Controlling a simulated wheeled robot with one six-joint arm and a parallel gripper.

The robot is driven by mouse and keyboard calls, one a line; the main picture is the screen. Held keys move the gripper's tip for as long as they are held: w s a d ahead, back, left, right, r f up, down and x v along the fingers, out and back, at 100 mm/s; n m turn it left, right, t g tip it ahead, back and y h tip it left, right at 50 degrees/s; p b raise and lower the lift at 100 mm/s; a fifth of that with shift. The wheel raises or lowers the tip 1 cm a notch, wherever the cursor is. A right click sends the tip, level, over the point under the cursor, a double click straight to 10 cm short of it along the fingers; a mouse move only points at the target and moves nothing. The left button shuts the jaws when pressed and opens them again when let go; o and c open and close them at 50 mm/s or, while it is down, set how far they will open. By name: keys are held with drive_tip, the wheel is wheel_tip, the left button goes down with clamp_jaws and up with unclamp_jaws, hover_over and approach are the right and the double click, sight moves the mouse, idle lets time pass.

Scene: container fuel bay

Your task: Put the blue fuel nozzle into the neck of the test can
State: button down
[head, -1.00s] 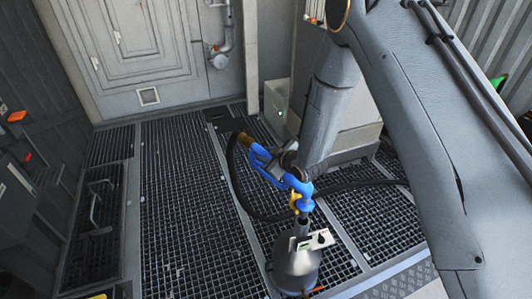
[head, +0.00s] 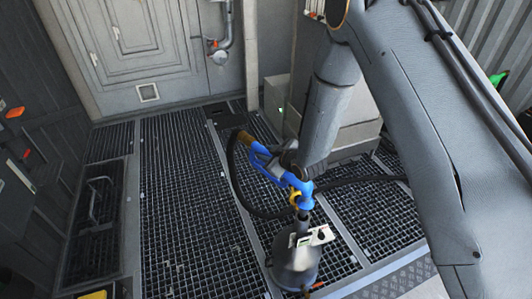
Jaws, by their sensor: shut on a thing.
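The blue fuel nozzle (head: 298,188) hangs over the grey metal test can (head: 295,265), with its spout end pointing down at the can's neck (head: 302,222). From this view I cannot tell whether the spout tip is inside the neck or just above it. My gripper (head: 287,165) is shut on the blue nozzle near its body and handle; the fingertips are partly hidden by the nozzle and my arm. A black hose (head: 233,180) runs from the nozzle's brown rear end and loops behind it.
The can stands upright on dark floor grating (head: 190,210). A grey cabinet (head: 345,138) stands behind my arm. A metal handle (head: 98,195) is at the left. The grating left of the can is clear. A closed door panel (head: 135,50) is at the back.

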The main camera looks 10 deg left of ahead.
sight(266, 173)
drive_tip(key=shift+f+b, duration=0.95)
drive_tip(key=shift+f, duration=0.65)
drive_tip(key=shift+f+b, duration=1.4)
drive_tip(key=shift+f, duration=0.75)
drive_tip(key=c, duration=1.4)
unclamp_jaws()
drive_tip(key=shift+s, duration=0.1)
